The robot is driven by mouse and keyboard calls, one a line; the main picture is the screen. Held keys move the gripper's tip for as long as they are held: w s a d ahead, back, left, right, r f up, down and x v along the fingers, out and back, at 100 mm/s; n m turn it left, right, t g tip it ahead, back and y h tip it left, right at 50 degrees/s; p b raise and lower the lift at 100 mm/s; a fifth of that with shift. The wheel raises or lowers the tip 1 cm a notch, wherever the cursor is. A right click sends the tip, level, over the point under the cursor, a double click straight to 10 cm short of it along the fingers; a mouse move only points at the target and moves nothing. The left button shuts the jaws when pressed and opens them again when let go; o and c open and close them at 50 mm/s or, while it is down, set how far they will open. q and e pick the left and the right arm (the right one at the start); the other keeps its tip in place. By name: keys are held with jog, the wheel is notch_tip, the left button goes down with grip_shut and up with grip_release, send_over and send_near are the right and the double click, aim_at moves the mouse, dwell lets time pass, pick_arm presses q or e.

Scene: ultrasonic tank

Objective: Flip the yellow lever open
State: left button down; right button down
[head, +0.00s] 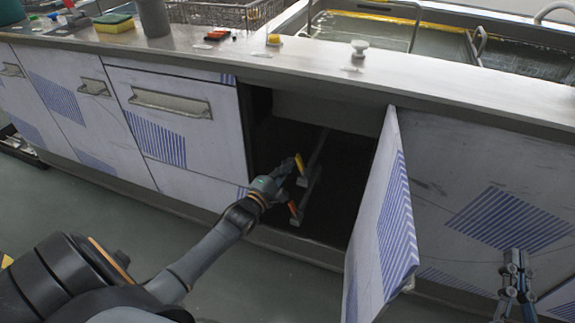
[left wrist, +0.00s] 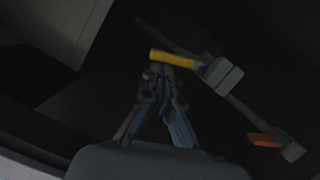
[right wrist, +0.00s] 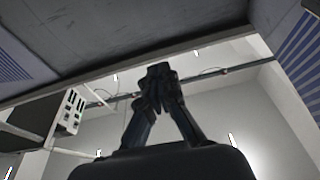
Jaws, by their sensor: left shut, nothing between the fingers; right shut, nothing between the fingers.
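The yellow lever (head: 299,162) is on a grey pipe inside the open, dark cabinet. In the left wrist view the yellow lever (left wrist: 173,59) sticks out to the left from a grey valve body (left wrist: 222,76), roughly in line across the pipe. My left gripper (head: 290,167) reaches into the cabinet. Its closed fingertips (left wrist: 162,72) are at the lever's near side, close to its free end; I cannot tell whether they touch. My right gripper (head: 515,258) is shut and empty in front of the cabinet fronts at the right, and it shows in the right wrist view (right wrist: 160,72).
An orange lever (left wrist: 264,140) sits lower on the same pipe, also seen in the head view (head: 293,208). The open cabinet door (head: 385,225) stands to the right of the opening. The counter (head: 330,58) runs above, with a sponge (head: 113,23).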

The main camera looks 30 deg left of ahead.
jog(key=s+d+f+g+h+p, duration=0.1)
jog(key=s+d+f+g+p, duration=0.1)
jog(key=f+g, duration=0.4)
jog(key=s+d+f+g+h+p, duration=0.1)
jog(key=s+f+g+h+p, duration=0.15)
jog(key=f, duration=0.55)
pick_arm(q)
jog(key=m, duration=0.1)
jog(key=d+r+m, duration=0.1)
jog(key=m, duration=0.1)
jog(key=shift+w+d+r+g, duration=0.2)
jog(key=shift+d+r+g, duration=0.1)
jog(key=shift+g, duration=0.1)
jog(key=shift+w+d+m+p, duration=0.1)
jog(key=shift+d+m+p, duration=0.4)
jog(key=shift+m+p, duration=0.65)
pick_arm(e)
jog(key=s+d+f+g, duration=0.2)
jog(key=s+g, duration=0.2)
jog(key=s, duration=0.2)
jog(key=s+d+f+g+h, duration=0.1)
jog(key=s+d+f+g, duration=0.1)
jog(key=s, duration=0.4)
jog(key=shift+d+f+m+g, duration=0.15)
jog(key=shift+f+m+g, duration=0.25)
jog(key=shift+f+g, duration=0.6)
jog(key=shift+r, duration=0.2)
